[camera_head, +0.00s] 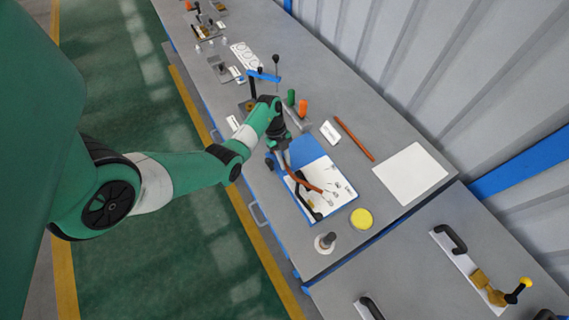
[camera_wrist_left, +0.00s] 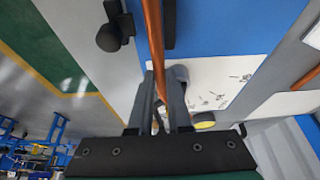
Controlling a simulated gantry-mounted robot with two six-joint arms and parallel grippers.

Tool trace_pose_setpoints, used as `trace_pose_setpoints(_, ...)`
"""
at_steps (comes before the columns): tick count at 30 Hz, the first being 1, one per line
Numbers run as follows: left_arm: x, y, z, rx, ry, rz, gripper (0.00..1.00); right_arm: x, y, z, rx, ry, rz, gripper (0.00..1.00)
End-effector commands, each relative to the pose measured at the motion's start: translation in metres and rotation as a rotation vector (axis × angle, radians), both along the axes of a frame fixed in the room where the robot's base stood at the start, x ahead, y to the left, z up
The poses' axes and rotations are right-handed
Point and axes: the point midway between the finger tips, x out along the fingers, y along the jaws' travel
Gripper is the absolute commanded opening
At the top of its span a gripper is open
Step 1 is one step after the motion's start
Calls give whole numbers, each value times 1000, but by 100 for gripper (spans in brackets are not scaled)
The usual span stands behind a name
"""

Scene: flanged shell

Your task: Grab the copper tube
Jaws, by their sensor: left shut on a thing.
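A copper tube (camera_head: 305,184) shows at the blue and white board (camera_head: 308,150), with its bent lower end over the white part. My left gripper (camera_head: 287,167) is shut on this tube. In the left wrist view the tube (camera_wrist_left: 155,45) runs between the two fingers (camera_wrist_left: 160,85) and on past them. Whether the tube touches the board I cannot tell. A second, straight copper-coloured rod (camera_head: 354,139) lies apart on the bench to the right; it also shows in the left wrist view (camera_wrist_left: 306,78). My right gripper is not in view.
A white sheet (camera_head: 411,173), a small white card (camera_head: 330,132), a yellow disc (camera_head: 361,218) and a dark-handled tool (camera_head: 326,241) are on the grey bench. Green (camera_head: 291,97) and orange (camera_head: 303,107) cylinders stand behind the arm. A corrugated wall borders the right.

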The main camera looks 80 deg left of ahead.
Motion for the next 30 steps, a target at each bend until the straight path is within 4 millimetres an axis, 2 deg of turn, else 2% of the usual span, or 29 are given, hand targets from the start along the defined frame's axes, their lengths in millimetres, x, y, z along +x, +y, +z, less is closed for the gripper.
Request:
trace_pose_setpoints(1, -4, -7, 14, -1, 0, 0, 0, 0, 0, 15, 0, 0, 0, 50)
trace_pose_setpoints(8, -28, -45, 68, -2, -1, -2, 0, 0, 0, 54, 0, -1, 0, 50)
trace_pose_setpoints(10, -39, -63, 73, -4, 3, -2, 0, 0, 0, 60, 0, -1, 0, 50)
trace_pose_setpoints(12, -50, -80, 85, -6, 4, -2, 0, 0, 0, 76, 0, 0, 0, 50)
trace_pose_setpoints(15, -61, -99, 93, -5, 4, -1, 0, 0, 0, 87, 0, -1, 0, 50)
trace_pose_setpoints(19, -71, -113, 97, -3, 3, -2, 0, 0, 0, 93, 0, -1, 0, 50)
trace_pose_setpoints(30, -74, -119, 97, -3, 1, -1, 0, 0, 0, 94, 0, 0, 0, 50)
